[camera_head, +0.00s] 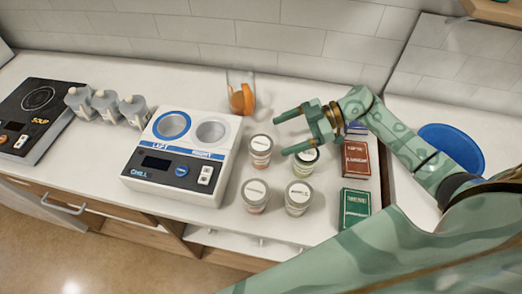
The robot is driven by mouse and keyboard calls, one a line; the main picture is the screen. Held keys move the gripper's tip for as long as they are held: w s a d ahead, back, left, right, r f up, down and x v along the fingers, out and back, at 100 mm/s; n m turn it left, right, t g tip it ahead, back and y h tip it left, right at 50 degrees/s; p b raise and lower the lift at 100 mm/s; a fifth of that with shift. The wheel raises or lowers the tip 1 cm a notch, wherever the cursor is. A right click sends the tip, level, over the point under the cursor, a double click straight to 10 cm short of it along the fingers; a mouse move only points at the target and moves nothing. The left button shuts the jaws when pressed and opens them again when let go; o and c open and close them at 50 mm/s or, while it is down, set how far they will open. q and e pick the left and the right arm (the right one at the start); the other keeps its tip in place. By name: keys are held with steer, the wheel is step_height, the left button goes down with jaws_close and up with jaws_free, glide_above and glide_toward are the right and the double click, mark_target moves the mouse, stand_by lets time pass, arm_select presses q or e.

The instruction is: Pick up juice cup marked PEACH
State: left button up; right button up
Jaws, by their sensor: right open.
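Several lidded juice cups stand upright on the white counter: a back-left cup (260,152), a back-right cup (306,162), a front-left cup (254,197) and a front-right cup (298,198). The lid labels are too small to read, so I cannot tell which is PEACH. My right gripper (279,136) is open and empty. Its fingers point left, one just behind the back-left cup and one over the back-right cup, partly covering that lid. I cannot tell whether it touches a cup. My left gripper is not in view.
A white CHILL unit (137,170) with two round wells stands left of the cups. A glass with something orange (241,95) stands behind. A red-brown box (355,160) and green box (355,208) lie right. A blue dish (452,147), grey cups (105,103) and SOUP unit (37,105) stand farther out.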

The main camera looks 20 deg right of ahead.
mark_target(261, 143)
steer(key=x, duration=0.5)
steer(key=shift+s+a, duration=0.1)
steer(key=shift+a, duration=0.25)
steer(key=c, duration=1.2)
steer(key=shift+d+r, duration=0.1)
steer(key=shift+r, duration=0.05)
